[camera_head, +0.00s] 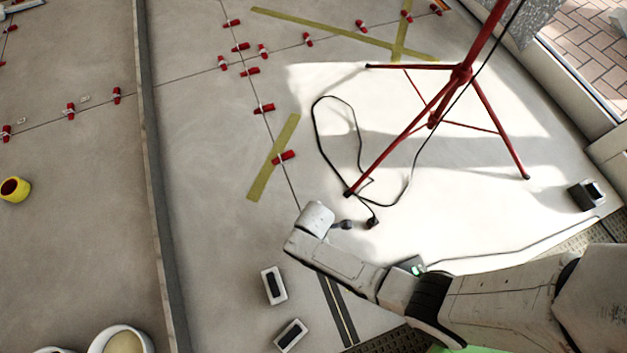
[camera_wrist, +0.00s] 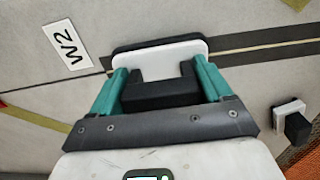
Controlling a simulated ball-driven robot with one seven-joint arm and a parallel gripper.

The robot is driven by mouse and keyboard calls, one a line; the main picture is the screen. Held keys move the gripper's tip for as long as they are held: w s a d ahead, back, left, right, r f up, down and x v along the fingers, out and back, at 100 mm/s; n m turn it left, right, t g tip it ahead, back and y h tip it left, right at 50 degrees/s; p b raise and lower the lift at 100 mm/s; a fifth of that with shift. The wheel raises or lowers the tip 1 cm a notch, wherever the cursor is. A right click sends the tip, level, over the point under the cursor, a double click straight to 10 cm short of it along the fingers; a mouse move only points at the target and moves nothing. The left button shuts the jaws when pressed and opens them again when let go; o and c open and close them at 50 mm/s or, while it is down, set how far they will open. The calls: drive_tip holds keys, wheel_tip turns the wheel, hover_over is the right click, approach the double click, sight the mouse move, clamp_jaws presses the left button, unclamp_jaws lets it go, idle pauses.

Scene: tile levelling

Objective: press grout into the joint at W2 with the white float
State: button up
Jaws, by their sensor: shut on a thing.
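In the wrist view, my gripper (camera_wrist: 162,77) has its teal fingers shut on the black handle of the white float (camera_wrist: 168,53). The float's white plate has a dark pad along its far edge. It lies over the joint (camera_wrist: 265,43), seen as dark bands with a lighter line running off to the right. I cannot tell whether the pad touches the floor. The W2 label (camera_wrist: 67,49) lies left of the float. In the head view, my arm hides the gripper and float; the banded joint (camera_head: 339,312) shows below it.
Two white blocks with black tops (camera_head: 273,286) (camera_head: 291,335) stand left of the joint. A red tripod (camera_head: 461,75) and a looped black cable (camera_head: 319,140) are beyond my arm. Yellow tape (camera_head: 272,158), red clips (camera_head: 264,109) and buckets (camera_head: 123,344) also show.

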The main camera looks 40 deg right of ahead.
drive_tip(key=shift+s, duration=0.25)
drive_tip(key=shift+s+a+r+p, duration=0.15)
drive_tip(key=shift+s+a+p, duration=0.15)
drive_tip(key=shift+s+p, duration=0.2)
drive_tip(key=shift+s+a, duration=0.1)
drive_tip(key=shift+s, duration=0.05)
drive_tip(key=shift+s+a+p, duration=0.3)
drive_tip(key=shift+s, duration=0.25)
wheel_tip(320, 180, up, 8)
drive_tip(key=p, duration=0.8)
